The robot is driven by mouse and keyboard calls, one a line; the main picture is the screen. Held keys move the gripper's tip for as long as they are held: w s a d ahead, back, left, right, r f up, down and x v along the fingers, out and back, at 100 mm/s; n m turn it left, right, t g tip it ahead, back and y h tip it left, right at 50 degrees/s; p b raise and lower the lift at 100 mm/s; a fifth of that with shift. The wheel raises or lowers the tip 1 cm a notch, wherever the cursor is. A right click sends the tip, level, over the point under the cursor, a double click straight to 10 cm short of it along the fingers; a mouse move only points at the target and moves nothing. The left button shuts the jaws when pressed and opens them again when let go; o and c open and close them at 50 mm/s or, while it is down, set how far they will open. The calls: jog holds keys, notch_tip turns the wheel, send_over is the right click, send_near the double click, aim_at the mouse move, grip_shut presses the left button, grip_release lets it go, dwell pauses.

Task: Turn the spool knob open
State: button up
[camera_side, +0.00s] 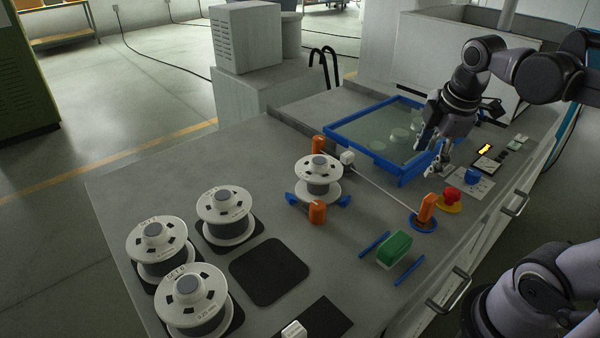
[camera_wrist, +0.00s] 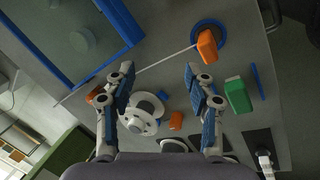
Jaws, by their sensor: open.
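A white spool (camera_side: 318,168) sits in a blue cradle (camera_side: 296,207) near the middle of the bench. Orange blocks stand behind it (camera_side: 318,145) and in front of it (camera_side: 317,212). Another orange handle (camera_side: 425,208) stands on a round blue base (camera_side: 422,224) to the right. I cannot tell which part is the spool knob. My gripper (camera_side: 438,158) is open and empty above the bench, right of the spool and apart from it.
A thin rod (camera_side: 385,186) crosses from the spool towards the orange handle. A blue-framed tank (camera_side: 372,145) lies behind. A red button (camera_side: 452,194), blue knob (camera_side: 473,177) and green block (camera_side: 394,248) are at right. Several spools (camera_side: 226,208) stand at left beside an empty black pad (camera_side: 268,272).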

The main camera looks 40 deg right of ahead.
jog(key=shift+s+d+r+n+g, duration=0.5)
jog(key=shift+s+d+r+n, duration=0.25)
jog(key=shift+d+n, duration=0.3)
jog(key=shift+s+d+r+n+g, duration=0.55)
jog(key=shift+d+r+n, duration=0.3)
jog(key=shift+n, duration=0.4)
jog(key=m+y, duration=0.2)
jog(key=m, duration=1.6)
send_over(318, 204)
notch_tip(318, 204, down, 4)
jog(key=shift+r+g, duration=0.1)
jog(key=shift+g, duration=0.25)
notch_tip(318, 204, down, 11)
jog(key=shift+r, duration=0.1)
grip_shut()
